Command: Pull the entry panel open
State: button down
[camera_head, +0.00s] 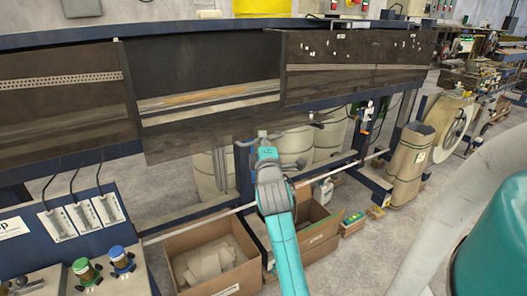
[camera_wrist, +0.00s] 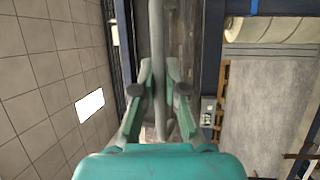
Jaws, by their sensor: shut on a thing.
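The entry panel (camera_head: 205,133) is the dark middle section of the long machine in the head view. Its lower edge hangs below the neighbouring sections, but I cannot tell how far it stands out. My gripper (camera_head: 262,142) is at the panel's lower right edge, reached from below by my teal arm. In the wrist view, my gripper (camera_wrist: 162,90) has its two fingers on either side of a long grey bar (camera_wrist: 157,35), which looks like the panel's handle, and is shut on it. The handle is mostly hidden in the head view.
An open cardboard box (camera_head: 210,262) stands on the floor at lower left, with another box (camera_head: 315,225) right of my arm. A brown paper roll (camera_head: 410,158) stands at right. Pale drums (camera_head: 294,147) stand under the machine.

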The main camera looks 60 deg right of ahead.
jog(key=shift+r, duration=0.15)
jog(key=c, duration=1.2)
grip_release()
jog(key=v, duration=1.2)
